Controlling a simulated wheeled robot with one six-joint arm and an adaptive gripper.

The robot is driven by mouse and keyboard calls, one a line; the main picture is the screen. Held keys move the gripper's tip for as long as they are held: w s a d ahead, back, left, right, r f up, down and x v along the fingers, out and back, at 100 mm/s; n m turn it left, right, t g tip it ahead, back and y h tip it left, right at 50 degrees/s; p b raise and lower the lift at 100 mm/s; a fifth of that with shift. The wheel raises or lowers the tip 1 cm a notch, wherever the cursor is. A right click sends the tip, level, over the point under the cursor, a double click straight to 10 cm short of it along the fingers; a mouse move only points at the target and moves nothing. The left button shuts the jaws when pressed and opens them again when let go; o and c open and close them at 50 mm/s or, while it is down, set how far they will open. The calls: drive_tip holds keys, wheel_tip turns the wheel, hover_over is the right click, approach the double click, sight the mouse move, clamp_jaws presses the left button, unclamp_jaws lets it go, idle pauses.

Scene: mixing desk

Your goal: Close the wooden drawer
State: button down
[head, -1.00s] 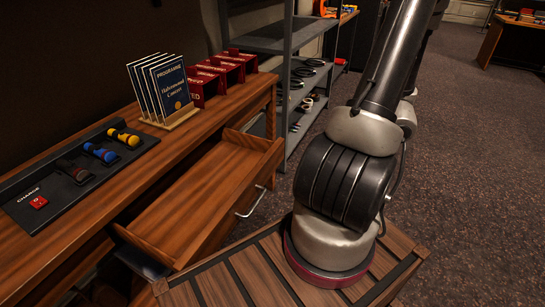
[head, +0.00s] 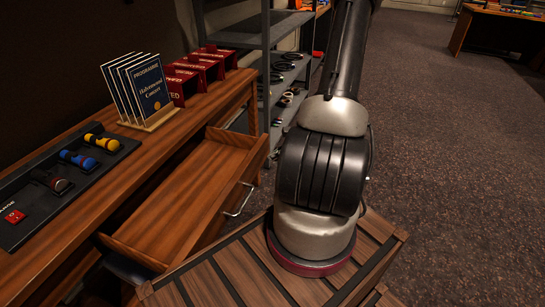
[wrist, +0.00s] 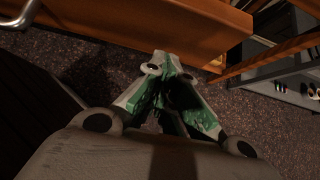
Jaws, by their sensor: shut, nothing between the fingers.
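The wooden drawer (head: 190,195) is pulled out from the desk and looks empty in the head view. Its metal handle (head: 239,200) is on the front face, which is turned to the right. In the wrist view, the wood at the top (wrist: 165,28) appears to be the drawer, with a metal handle (wrist: 25,17) at the top left. My gripper (wrist: 160,70) is shut and empty, with its tips close to the lower edge of this wood. I cannot tell whether they touch. My gripper is out of sight in the head view.
The desk top (head: 175,145) bears a programme stand (head: 140,90), red signs (head: 200,70) and a black tray (head: 70,185) with coloured handles. A grey metal shelf (head: 262,40) stands beyond the drawer. The carpet (head: 450,150) at the right is clear.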

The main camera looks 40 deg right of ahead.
drive_tip(key=shift+w+a, duration=0.4)
drive_tip(key=shift+w, duration=0.4)
drive_tip(key=w+a, duration=0.4)
drive_tip(key=w, duration=0.3)
drive_tip(key=w+a, duration=0.4)
drive_tip(key=w, duration=0.4)
drive_tip(key=w+a, duration=0.5)
drive_tip(key=w, duration=0.2)
drive_tip(key=shift+w, duration=0.25)
drive_tip(key=shift+w+a+r, duration=0.1)
drive_tip(key=shift+w+a, duration=0.25)
drive_tip(key=shift+w, duration=0.25)
